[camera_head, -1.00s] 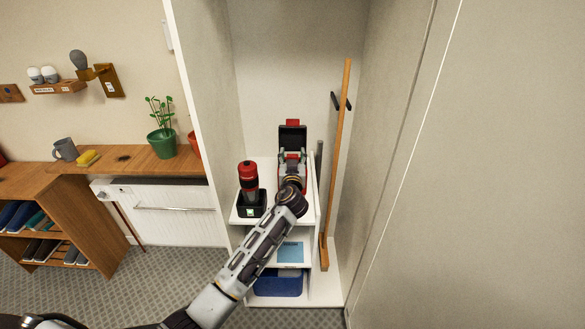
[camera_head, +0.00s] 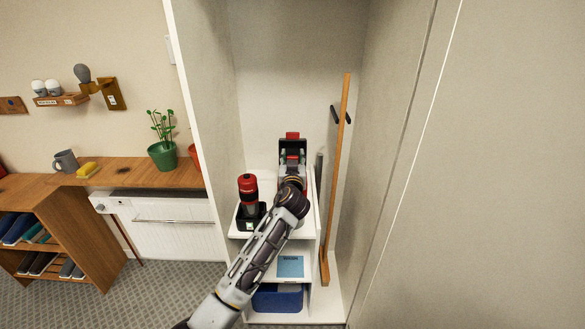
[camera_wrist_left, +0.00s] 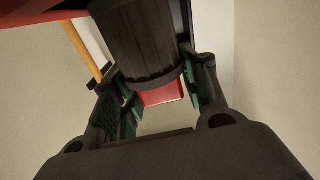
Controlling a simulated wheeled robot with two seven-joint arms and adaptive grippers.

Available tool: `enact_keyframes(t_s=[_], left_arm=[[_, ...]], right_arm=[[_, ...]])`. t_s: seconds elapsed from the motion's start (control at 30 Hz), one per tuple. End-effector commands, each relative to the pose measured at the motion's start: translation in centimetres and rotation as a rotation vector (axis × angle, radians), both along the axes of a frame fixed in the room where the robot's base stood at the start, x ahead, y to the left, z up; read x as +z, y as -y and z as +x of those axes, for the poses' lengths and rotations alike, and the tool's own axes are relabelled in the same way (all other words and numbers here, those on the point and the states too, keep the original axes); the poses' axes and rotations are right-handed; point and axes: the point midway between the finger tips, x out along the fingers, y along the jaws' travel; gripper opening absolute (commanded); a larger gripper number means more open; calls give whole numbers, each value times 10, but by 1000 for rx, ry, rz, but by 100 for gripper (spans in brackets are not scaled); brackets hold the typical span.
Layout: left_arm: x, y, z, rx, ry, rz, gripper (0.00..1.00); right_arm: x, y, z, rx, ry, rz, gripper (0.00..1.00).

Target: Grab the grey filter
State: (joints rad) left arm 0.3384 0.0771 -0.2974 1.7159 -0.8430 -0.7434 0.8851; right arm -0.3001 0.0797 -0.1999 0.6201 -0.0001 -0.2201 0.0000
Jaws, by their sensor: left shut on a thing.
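The grey filter (camera_wrist_left: 137,45) is a dark grey ribbed cylinder in the left wrist view. It lies between the green-padded fingers of my left gripper (camera_wrist_left: 158,85), which is shut on it. In the head view my left gripper (camera_head: 292,158) is at the red and black device (camera_head: 292,137) on the cabinet's top shelf. My wrist hides most of the device's lower part, and I cannot make out the filter there. Red parts show above and behind the filter in the wrist view. I cannot tell whether the filter is clear of the device. My right gripper is not in view.
A red and black flashlight-like tool (camera_head: 248,192) stands in a dark base left of my wrist. A wooden pole (camera_head: 336,180) leans at the right. Cabinet walls close in both sides. A blue bin (camera_head: 278,299) sits below. A plant (camera_head: 162,145) stands on the left counter.

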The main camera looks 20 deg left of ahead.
Motion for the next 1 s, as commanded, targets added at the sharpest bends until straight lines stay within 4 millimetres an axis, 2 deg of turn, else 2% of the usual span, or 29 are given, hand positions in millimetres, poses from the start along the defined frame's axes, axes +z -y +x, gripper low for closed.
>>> enact_keyframes(t_s=[0.2, 0.4, 1.0], left_arm=[[33, 0, 0, 1, 3, -2, 20], [50, 0, 0, 0, 2, -2, 20], [54, 0, 0, 0, 0, 0, 20]], right_arm=[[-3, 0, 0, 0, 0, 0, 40], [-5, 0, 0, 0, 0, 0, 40], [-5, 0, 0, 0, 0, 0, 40]])
